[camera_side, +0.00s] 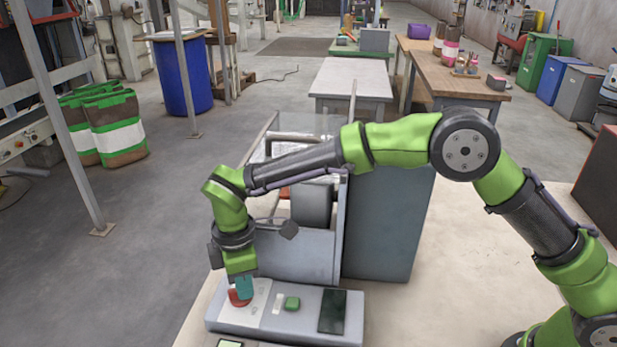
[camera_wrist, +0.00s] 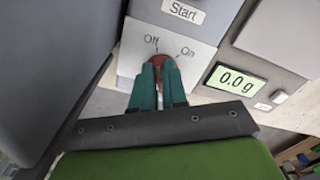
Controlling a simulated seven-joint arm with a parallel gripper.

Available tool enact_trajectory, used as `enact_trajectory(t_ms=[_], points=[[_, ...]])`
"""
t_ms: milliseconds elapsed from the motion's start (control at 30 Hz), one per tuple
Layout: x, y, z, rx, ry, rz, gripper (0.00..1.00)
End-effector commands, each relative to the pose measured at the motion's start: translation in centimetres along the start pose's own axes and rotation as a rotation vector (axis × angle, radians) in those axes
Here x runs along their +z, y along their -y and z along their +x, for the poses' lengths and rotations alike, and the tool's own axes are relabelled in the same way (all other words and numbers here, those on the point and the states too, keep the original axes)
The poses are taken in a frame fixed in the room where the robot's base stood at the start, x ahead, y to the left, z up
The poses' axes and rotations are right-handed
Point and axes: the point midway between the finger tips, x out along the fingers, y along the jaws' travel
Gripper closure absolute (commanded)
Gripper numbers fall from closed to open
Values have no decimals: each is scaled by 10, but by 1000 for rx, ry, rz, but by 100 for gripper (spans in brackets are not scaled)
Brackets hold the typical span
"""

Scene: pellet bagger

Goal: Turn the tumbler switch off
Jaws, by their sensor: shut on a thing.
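The tumbler switch (camera_wrist: 160,59) is a red part on a white plate, below the printed words Off and On, in the wrist view. In the side view the red switch (camera_side: 237,299) sits at the left end of the grey control panel (camera_side: 260,332). My gripper (camera_side: 244,287) points down at it, and its teal fingers cover much of it. In the wrist view my gripper (camera_wrist: 159,74) is shut on the switch, one finger on each side. The fingers hide most of the switch, so I cannot tell which word it points to.
A green button (camera_side: 292,303) and a dark screen (camera_side: 333,311) lie right of the switch. The grey machine housing (camera_side: 385,225) stands behind the panel.

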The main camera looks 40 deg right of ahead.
Motion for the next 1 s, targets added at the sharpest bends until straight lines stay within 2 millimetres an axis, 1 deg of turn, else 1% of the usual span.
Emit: enact_trajectory(t_ms=[200, 567, 600, 733, 767, 1000], points=[[-1, 0, -1, 0, -2, -33, 100], [-1, 0, -1, 1, -2, -36, 100], [-1, 0, -1, 1, -2, -36, 84], [-1, 0, -1, 1, -2, -35, 64], [-1, 0, -1, 1, -2, -35, 62], [0, 0, 0, 0, -1, -34, 62]])
